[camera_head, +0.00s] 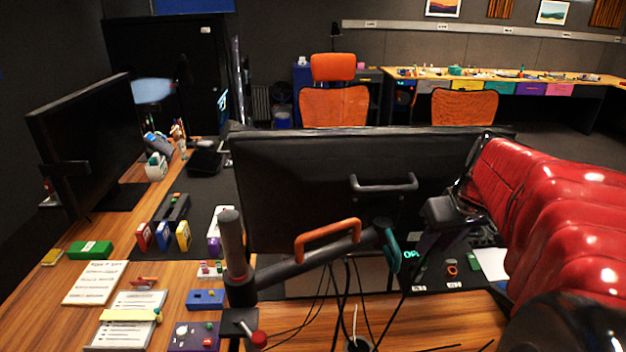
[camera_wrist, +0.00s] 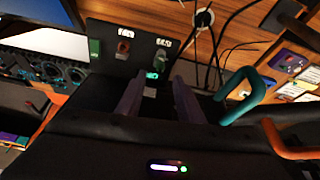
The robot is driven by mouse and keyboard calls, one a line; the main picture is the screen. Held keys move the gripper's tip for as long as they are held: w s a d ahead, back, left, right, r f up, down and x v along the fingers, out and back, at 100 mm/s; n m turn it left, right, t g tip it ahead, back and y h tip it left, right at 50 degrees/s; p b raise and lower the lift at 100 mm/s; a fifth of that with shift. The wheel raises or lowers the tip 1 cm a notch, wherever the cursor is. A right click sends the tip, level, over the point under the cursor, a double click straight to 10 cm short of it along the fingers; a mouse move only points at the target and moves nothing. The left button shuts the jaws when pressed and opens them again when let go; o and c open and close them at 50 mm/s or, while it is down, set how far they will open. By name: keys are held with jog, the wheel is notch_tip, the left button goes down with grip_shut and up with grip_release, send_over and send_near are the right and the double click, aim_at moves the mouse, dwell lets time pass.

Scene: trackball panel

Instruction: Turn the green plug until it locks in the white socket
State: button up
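A dark panel (camera_wrist: 143,60) with two white labels lies beyond my fingertips in the wrist view. A small grey-green round part (camera_wrist: 162,58), which looks like the green plug, stands below the right label. I cannot make out a white socket around it, nor how far it is turned. My gripper (camera_wrist: 160,78) is open, its two dark fingers apart and pointing at the panel. The grey-green part shows in the gap just past the tips, with nothing visibly held. In the head view my arm covers that part of the panel.
A red-brown round part (camera_wrist: 122,47) and a green block (camera_wrist: 95,48) are beside it. A lit teal display (camera_wrist: 152,75) is near the fingertips. A teal handle (camera_head: 391,252), an orange handle (camera_head: 328,239) and a black monitor (camera_head: 310,185) stand close to my arm. Cables hang nearby.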

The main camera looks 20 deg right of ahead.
aim_at(424, 258)
jog(key=shift+x, duration=3.2)
jog(key=shift+c, duration=0.7)
grip_shut()
jog(key=shift+a+m, duration=0.1)
jog(key=shift+m, duration=0.3)
jog(key=shift+a+f+m+h, duration=0.1)
jog(key=shift+m+h, duration=0.2)
jog(key=shift+m, duration=1.1)
jog(key=shift+m+g+h, duration=0.4)
jog(key=shift+m+g, duration=0.1)
jog(key=shift+m, duration=1.9)
jog(key=shift+w+m+g, duration=0.1)
jog(key=shift+m+g, duration=0.2)
jog(key=shift+m, duration=1.3)
jog(key=shift+m, duration=0.3)
